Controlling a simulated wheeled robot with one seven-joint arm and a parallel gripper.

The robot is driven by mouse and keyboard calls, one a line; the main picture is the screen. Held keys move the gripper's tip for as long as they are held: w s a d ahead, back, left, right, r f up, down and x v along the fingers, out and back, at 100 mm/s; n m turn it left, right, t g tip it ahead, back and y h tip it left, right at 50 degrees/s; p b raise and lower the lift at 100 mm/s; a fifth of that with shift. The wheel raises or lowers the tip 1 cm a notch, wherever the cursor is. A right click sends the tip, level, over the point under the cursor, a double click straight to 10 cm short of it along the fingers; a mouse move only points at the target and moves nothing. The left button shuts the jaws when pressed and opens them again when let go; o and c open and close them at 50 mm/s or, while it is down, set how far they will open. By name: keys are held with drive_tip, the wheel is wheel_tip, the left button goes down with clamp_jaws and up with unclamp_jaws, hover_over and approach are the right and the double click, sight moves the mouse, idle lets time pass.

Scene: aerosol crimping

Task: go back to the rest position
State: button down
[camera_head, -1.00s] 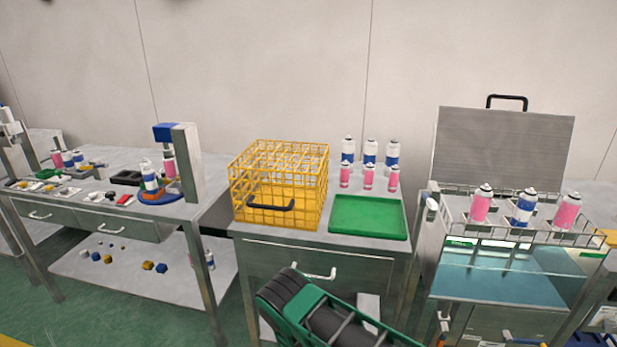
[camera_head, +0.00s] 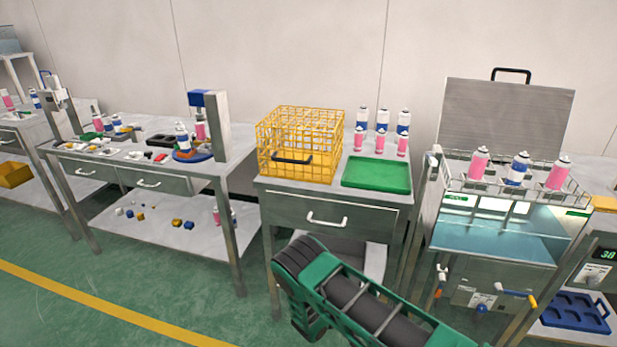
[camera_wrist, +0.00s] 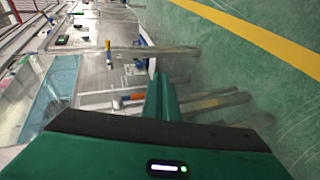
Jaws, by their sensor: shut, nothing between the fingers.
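My gripper (camera_wrist: 161,97) shows in the wrist view as narrow green fingers together, with nothing between them. Past it are the green floor (camera_wrist: 220,60) and, to the left, the metal front of the water-bath station. In the head view my green and black arm is folded low in front of the middle cabinet (camera_head: 335,214). The fingertips cannot be made out in that view. The arm appears clear of the cabinet's top.
A yellow wire crate (camera_head: 300,145) and a green tray (camera_head: 377,174) stand on the middle cabinet, with several cans behind the tray. The water bath (camera_head: 497,235) at right has three cans in its rack. A workbench (camera_head: 130,195) is at left. Open floor (camera_head: 130,270) lies at front left.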

drive_tip(key=s+d+r+m+g+y, duration=0.1)
drive_tip(key=s+d+r+m+y, duration=0.2)
drive_tip(key=r, duration=0.8)
drive_tip(key=d+r+g+y, duration=0.2)
drive_tip(key=d+r, duration=0.3)
drive_tip(key=r, duration=0.6)
drive_tip(key=s+d+r+m+g+y, duration=0.1)
drive_tip(key=s+d+r+m+y, duration=0.15)
drive_tip(key=r, duration=0.95)
drive_tip(key=s+r+t+y, duration=0.1)
drive_tip(key=s+r+y, duration=0.1)
drive_tip(key=s+r, duration=0.3)
drive_tip(key=s+r+t+y, duration=0.1)
drive_tip(key=s+r, duration=0.4)
drive_tip(key=s, duration=0.7)
drive_tip(key=s+d+r+t+y, duration=0.1)
drive_tip(key=s+r+y, duration=0.2)
drive_tip(key=s+r, duration=0.2)
drive_tip(key=s, duration=0.3)
drive_tip(key=shift+s+t, duration=0.15)
drive_tip(key=shift+t, duration=0.15)
